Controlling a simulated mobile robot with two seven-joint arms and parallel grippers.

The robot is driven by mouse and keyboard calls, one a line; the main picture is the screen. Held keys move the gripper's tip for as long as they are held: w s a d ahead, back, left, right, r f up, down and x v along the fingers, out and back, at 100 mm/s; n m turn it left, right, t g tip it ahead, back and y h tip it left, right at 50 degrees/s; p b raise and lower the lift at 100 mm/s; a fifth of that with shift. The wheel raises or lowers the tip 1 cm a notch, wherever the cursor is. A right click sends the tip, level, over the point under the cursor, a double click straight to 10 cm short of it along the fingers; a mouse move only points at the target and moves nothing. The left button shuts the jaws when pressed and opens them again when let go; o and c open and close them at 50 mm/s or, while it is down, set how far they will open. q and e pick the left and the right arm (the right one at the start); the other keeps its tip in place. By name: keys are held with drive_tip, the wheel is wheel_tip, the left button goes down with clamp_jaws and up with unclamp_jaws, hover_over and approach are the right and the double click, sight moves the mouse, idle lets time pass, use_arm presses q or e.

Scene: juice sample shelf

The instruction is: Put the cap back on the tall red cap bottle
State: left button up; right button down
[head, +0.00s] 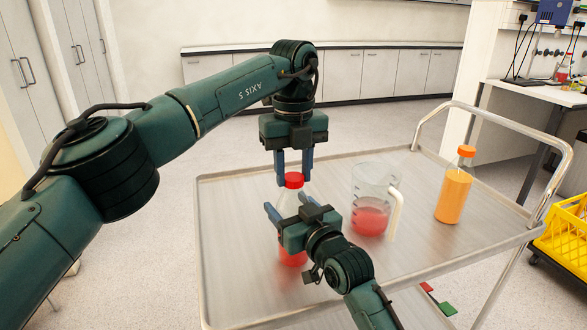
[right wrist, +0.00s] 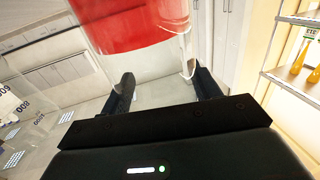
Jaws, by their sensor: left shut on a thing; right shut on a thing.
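The tall bottle (head: 292,204) is clear with red liquid low in it and stands upright on the metal cart top. My right gripper (head: 287,207) is shut on its body from the front. My left gripper (head: 293,172) points down from above and is shut on the cap. My right gripper hides part of the bottle.
A beaker of red liquid (head: 370,213) with a pale handle stands right of the bottle. An orange juice bottle (head: 454,190) with an orange cap stands further right. The cart (head: 245,300) has a raised rim and a rail. A yellow crate (head: 566,240) is beyond its right side.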

use_arm(q)
drive_tip(key=m, duration=0.6)
drive_tip(key=shift+m, duration=0.4)
drive_tip(key=m, duration=1.5)
drive_tip(key=shift+m, duration=0.3)
drive_tip(key=o, duration=1.2)
drive_tip(key=shift+c, duration=0.2)
drive_tip(key=shift+r, duration=3.7)
